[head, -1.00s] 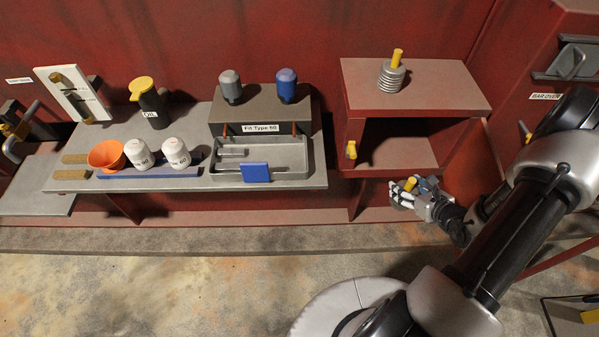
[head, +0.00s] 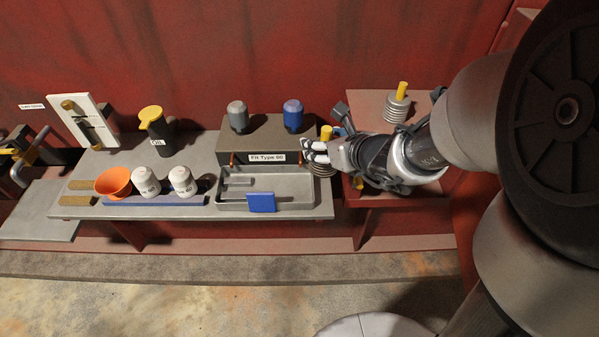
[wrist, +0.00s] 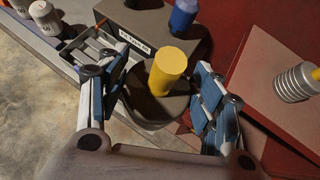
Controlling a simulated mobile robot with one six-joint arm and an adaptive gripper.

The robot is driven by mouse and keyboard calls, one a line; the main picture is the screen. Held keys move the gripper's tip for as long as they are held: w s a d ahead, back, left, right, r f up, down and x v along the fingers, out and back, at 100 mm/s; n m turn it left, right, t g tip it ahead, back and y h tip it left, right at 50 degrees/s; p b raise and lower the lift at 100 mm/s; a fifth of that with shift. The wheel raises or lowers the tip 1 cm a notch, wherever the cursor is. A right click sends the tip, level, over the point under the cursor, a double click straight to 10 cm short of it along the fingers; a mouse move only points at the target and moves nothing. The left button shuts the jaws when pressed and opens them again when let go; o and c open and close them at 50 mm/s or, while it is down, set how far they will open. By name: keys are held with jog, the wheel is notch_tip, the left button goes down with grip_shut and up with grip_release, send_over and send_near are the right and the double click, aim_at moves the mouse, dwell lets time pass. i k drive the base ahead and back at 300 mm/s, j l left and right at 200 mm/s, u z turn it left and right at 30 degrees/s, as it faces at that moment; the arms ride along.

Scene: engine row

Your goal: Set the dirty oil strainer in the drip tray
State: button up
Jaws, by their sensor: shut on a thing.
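My gripper (head: 318,152) is shut on an oil strainer with a yellow handle (head: 326,132) and a ringed body (head: 322,169). In the wrist view the handle (wrist: 169,72) stands up between the fingers, over a dark, dirty-looking round top (wrist: 150,108). The strainer is held up just right of the grey drip tray (head: 292,186), apart from it. The tray has a blue tab on its front and shows partly behind the left finger in the wrist view (wrist: 92,47). Its visible floor holds no strainer.
A cleaner ringed strainer (head: 397,106) stands on the red cabinet top. Behind the tray, a box labelled "Fit Type 60" (head: 243,152) carries a grey (head: 238,117) and a blue filter (head: 293,116). An orange funnel (head: 114,183) and two white canisters stand to the left.

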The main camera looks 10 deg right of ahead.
aim_at(265, 183)
jog(key=i+j+z, duration=0.25)
jog(key=j+z, duration=0.2)
jog(key=j, duration=0.8)
jog(key=j+z, duration=0.5)
jog(key=j, duration=0.75)
